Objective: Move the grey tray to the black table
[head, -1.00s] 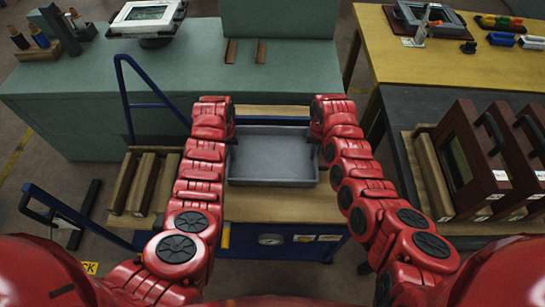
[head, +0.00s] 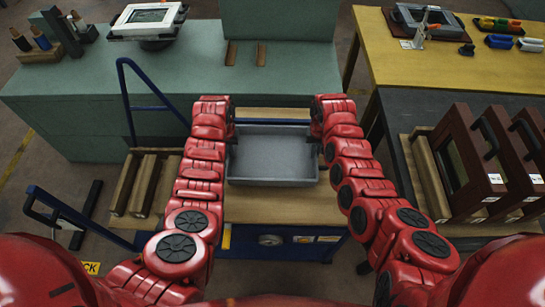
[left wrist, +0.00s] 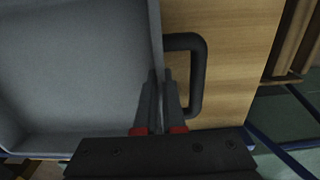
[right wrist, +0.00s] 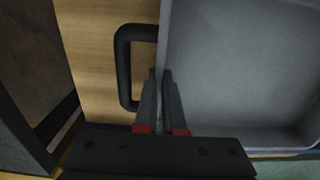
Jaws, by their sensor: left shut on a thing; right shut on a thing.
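The grey tray (head: 272,158) is empty and level over the wooden top of a blue trolley, between my two arms. I cannot tell clearly whether it touches the wood. My left gripper (left wrist: 160,78) is shut on the tray's side wall, beside a black handle (left wrist: 193,75). My right gripper (right wrist: 160,76) is shut on the opposite side wall, beside another black handle (right wrist: 126,65). In the head view my arms largely hide both grips. The black table (head: 425,110) stands at the right, with its far part bare.
Dark red frames (head: 475,160) stand in a wooden rack on the black table. A yellow table (head: 400,65) lies behind it, a green bench (head: 75,95) at the back left. Wooden rails (head: 145,185) lie left of my arm.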

